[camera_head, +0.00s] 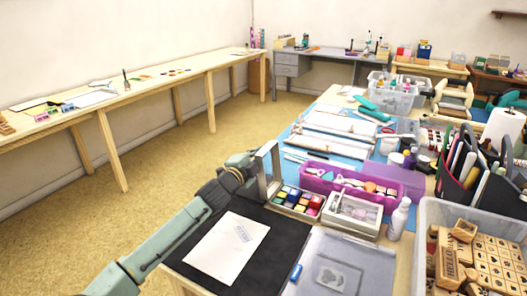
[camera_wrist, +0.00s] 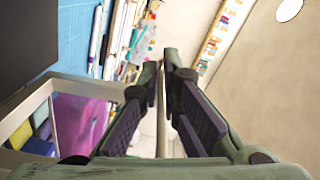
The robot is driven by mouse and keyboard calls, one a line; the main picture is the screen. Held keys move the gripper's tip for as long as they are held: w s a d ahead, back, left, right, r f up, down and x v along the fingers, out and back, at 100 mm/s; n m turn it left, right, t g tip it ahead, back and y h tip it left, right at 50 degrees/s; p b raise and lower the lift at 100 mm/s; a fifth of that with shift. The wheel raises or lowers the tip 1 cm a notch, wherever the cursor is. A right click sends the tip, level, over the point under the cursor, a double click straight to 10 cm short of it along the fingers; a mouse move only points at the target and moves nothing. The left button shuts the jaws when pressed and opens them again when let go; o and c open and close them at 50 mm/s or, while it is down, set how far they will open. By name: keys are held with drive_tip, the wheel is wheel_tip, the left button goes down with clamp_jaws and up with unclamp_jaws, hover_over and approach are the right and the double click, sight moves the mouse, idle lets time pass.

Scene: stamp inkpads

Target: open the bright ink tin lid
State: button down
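The bright ink tin (camera_head: 297,203) stands at the far edge of the black mat, with red, yellow, green and blue pads showing. A pale frame-like lid (camera_head: 275,165) stands nearly upright at its left end. In the wrist view the lid frame (camera_wrist: 52,92) fills the lower left, with coloured pads visible through its opening. My gripper (camera_head: 243,163) is just left of the raised lid. Whether the gripper touches the lid cannot be told.
A pale box with a clear top (camera_head: 354,212) stands right of the tin, and a purple tray (camera_head: 318,186) behind it. A white bottle (camera_head: 398,220) is further right. A white sheet (camera_head: 227,246) lies on the black mat (camera_head: 270,262). Open floor lies left of the table.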

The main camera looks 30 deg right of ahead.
drive_tip(key=shift+w+a+n, duration=0.25)
drive_tip(key=shift+w+n, duration=0.05)
drive_tip(key=shift+n, duration=0.1)
drive_tip(key=c, duration=1.8)
unclamp_jaws()
drive_tip(key=shift+f, duration=0.1)
drive_tip(key=v, duration=1.2)
drive_tip(key=shift+d, duration=0.1)
